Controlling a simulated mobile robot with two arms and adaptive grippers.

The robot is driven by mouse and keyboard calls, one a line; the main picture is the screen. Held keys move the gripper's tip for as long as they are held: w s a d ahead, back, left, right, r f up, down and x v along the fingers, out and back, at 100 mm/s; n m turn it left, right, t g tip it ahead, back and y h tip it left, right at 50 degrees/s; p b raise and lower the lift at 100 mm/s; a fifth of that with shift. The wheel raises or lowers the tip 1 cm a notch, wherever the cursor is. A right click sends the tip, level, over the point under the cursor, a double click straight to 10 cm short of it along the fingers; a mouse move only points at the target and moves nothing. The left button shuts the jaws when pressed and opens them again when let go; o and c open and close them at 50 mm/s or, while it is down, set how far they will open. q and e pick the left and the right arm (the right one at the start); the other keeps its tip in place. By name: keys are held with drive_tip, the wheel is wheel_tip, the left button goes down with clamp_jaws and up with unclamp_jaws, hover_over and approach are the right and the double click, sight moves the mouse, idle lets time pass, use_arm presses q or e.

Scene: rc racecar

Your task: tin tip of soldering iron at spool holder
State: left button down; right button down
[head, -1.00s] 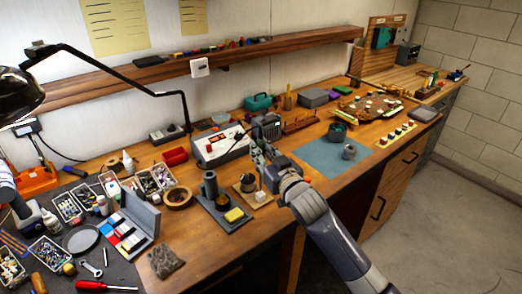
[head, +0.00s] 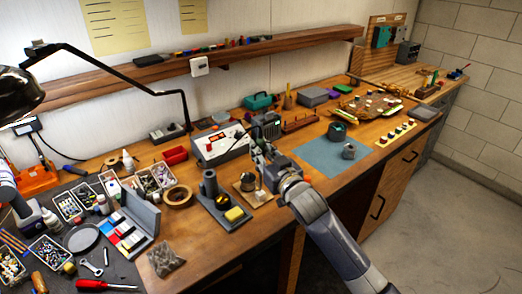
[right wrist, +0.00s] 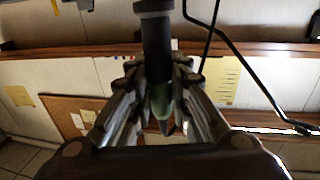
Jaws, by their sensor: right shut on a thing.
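My right gripper (head: 258,153) is above the back of the spool holder (head: 240,190), a small wooden base with a dark spool (head: 248,182) on it. In the right wrist view, the gripper (right wrist: 163,118) is shut on the soldering iron (right wrist: 157,40), with its dark handle and greenish lower part between the fingers. The iron's tip is too small and covered to make out in the head view, so I cannot tell whether it touches the solder. My left gripper is not in view; only a pale part of my left arm shows at the left edge.
The iron stand (head: 210,188) with a yellow sponge (head: 234,214) is just left of the spool holder. A blue mat (head: 322,160) lies to the right. The bench front below the stand is mostly clear.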

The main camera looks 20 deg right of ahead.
sight(261, 136)
drive_tip(key=shift+f, duration=0.5)
idle(0.7)
drive_tip(key=shift+p, duration=0.55)
idle(5.1)
wheel_tip(261, 136, up, 6)
drive_tip(key=p, duration=0.6)
